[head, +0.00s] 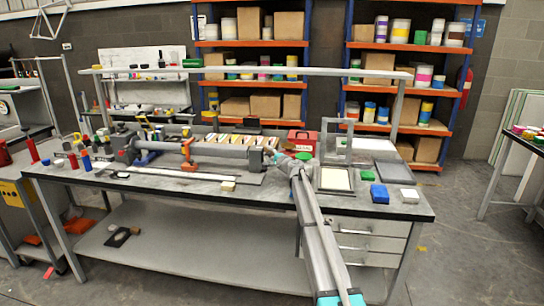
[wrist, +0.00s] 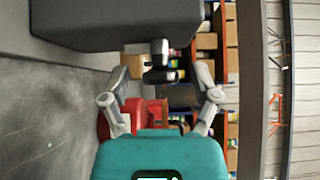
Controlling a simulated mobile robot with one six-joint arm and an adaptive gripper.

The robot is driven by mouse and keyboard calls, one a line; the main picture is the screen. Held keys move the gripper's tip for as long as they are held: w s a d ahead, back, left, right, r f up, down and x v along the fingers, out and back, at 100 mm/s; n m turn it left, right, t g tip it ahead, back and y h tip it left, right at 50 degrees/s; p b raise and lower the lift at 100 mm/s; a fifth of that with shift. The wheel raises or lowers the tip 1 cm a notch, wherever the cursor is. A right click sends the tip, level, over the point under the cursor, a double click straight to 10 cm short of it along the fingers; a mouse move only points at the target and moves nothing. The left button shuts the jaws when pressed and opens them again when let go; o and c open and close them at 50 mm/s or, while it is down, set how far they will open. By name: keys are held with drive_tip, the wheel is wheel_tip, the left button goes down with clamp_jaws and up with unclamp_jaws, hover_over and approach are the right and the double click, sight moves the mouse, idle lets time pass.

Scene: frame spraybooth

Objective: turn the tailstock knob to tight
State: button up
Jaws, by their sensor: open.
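The tailstock (head: 257,159) stands at the right end of the long grey tube on the bench. In the wrist view its dark grey body (wrist: 115,22) fills the top left. A small knob (wrist: 159,50) with a dark bar (wrist: 160,76) shows beside that body, between my fingers. My gripper (wrist: 160,82) is open, one finger on each side of the knob, with gaps left and right. In the head view my gripper (head: 277,158) is at the tailstock's right side, and the knob is too small to make out there. The tight marking cannot be read.
A red toolbox (head: 301,141) stands behind my gripper. A grey upright frame (head: 337,137) and a tray with a pale panel (head: 335,179) are to the right. A blue block (head: 379,194) lies near the bench's right end. An overhead rail (head: 250,73) spans the bench.

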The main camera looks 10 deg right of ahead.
idle(0.3)
clamp_jaws()
drive_tip(key=shift+d, duration=0.4)
drive_tip(key=shift+a, duration=0.35)
